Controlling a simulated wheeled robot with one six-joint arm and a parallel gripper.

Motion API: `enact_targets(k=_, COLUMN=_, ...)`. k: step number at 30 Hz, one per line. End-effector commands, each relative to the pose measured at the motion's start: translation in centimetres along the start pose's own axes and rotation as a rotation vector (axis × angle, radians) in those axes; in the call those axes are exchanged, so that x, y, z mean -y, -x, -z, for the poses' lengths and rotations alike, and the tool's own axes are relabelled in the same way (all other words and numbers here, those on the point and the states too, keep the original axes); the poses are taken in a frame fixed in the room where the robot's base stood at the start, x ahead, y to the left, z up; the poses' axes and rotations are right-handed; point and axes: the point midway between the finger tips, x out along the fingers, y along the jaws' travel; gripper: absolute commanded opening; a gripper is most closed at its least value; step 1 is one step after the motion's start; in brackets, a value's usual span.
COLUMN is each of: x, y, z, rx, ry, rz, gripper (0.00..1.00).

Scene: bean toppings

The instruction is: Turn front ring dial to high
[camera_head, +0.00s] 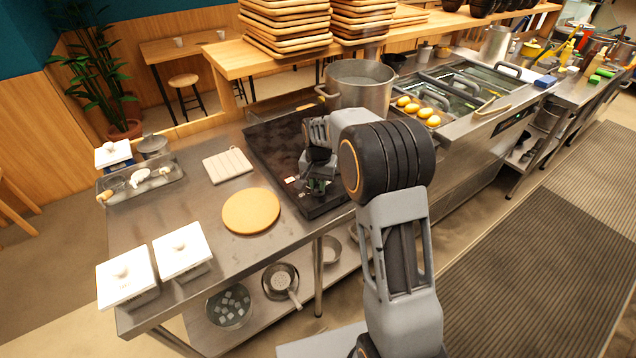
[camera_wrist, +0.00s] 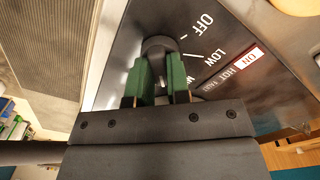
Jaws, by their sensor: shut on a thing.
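The front ring dial (camera_wrist: 157,43) is a dark round knob on the black control panel in the wrist view. My gripper (camera_wrist: 161,70) has its green-padded fingers on either side of the dial and is shut on it. The words OFF and LOW and part of another label show on the panel to the right of the dial. The dial's pointer is hidden or too unclear to read. In the head view, my gripper (camera_head: 318,187) is at the front edge of the black cooktop (camera_head: 270,147), and the dial is hidden there.
A lit red HOT label (camera_wrist: 235,65) shows on the panel. A round wooden board (camera_head: 251,211), a light square board (camera_head: 227,165) and white-lidded containers (camera_head: 183,250) are on the counter to the left.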

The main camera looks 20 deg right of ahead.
Motion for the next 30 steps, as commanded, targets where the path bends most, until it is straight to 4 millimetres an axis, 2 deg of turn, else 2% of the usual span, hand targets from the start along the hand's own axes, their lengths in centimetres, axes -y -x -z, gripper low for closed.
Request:
enact_targets(k=12, x=0.02, y=0.07, z=0.03, rx=-0.001, ry=-0.26, rz=0.001, gripper=0.0)
enact_targets(k=30, x=0.02, y=0.08, z=0.03, rx=-0.001, ry=-0.343, rz=0.001, gripper=0.0)
